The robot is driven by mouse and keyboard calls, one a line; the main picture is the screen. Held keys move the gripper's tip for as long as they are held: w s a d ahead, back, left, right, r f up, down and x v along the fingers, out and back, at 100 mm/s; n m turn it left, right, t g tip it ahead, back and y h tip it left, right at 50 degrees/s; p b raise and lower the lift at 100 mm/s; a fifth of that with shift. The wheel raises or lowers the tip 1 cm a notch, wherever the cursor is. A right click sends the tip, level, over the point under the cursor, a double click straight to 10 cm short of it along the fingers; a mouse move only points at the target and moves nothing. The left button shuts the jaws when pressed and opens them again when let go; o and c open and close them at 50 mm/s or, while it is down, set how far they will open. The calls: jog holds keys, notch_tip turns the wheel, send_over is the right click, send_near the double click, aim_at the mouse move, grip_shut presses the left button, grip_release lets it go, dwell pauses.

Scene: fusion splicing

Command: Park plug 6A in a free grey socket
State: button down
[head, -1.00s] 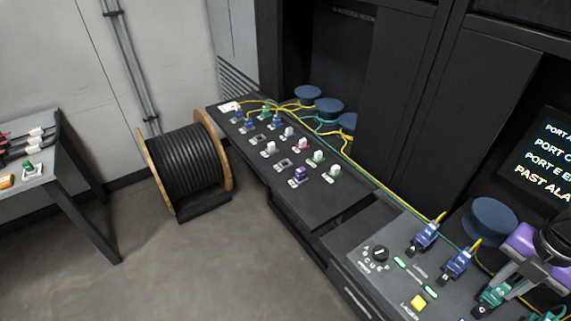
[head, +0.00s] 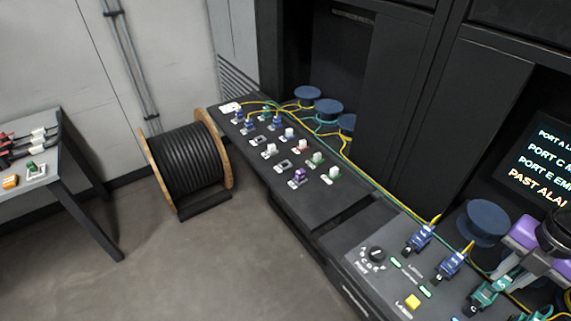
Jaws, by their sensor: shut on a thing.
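My gripper (head: 497,288), purple and black with grey fingers, is at the right edge over the near console. It is shut on a teal plug (head: 485,294); the fingers cover part of it, and I cannot read its label or tell whether it is clear of its socket. Two blue plugs (head: 420,240) (head: 450,265) with yellow cables stand to its left. On the far panel, an empty-looking grey socket (head: 258,141) and another (head: 285,164) lie among blue, white, green, red and purple plugs. Their labels are too small to read.
The console has a black knob (head: 376,254), a yellow button (head: 412,301) and green lights. Yellow and teal cables run along the back edge past blue round spools (head: 328,108). A dark screen (head: 540,165) stands at right. A cable drum (head: 187,165) sits on the floor.

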jog(key=shift+r+p, duration=0.7)
jog(key=shift+r, duration=0.35)
